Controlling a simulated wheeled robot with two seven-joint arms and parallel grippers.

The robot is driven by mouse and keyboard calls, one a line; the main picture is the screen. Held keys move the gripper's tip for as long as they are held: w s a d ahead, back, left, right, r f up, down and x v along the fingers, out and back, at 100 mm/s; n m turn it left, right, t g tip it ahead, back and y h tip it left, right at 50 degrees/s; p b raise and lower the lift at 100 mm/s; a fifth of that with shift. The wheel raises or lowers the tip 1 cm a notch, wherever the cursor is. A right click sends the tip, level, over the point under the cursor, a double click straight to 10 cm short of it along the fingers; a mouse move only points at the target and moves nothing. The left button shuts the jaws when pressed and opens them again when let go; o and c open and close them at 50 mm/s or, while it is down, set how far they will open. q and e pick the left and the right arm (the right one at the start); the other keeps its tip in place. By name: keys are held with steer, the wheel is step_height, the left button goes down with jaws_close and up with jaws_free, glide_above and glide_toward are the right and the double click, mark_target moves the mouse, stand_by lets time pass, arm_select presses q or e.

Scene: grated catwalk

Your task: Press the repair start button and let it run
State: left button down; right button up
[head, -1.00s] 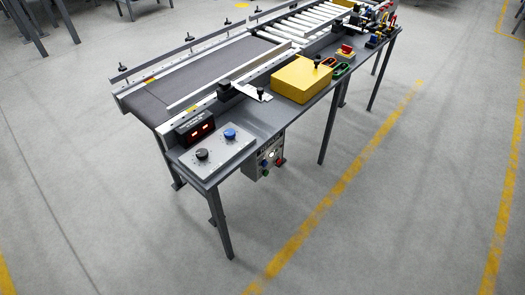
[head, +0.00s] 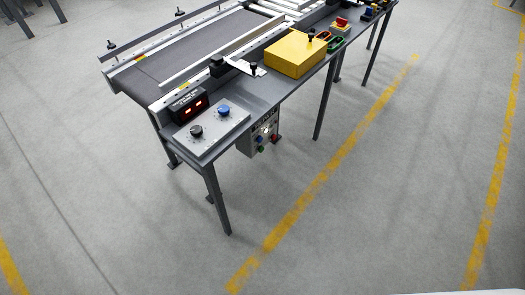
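A grey control box (head: 257,142) hangs under the bench's front edge, with a small green button (head: 260,150), a red one (head: 274,139) and a pale round one on its face. A light grey panel (head: 212,132) on the bench's near end carries a black knob (head: 196,131) and a blue knob (head: 224,111). A red button on a yellow base (head: 341,24) stands farther along the bench. No readable label shows which is the repair start button. Neither gripper is in view.
A black display (head: 189,107) with red digits stands behind the panel. A yellow box (head: 295,55) and a conveyor belt (head: 190,50) lie beyond. Bench legs (head: 216,198) reach the grey floor. The floor right of the bench is clear, with yellow lines (head: 320,177).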

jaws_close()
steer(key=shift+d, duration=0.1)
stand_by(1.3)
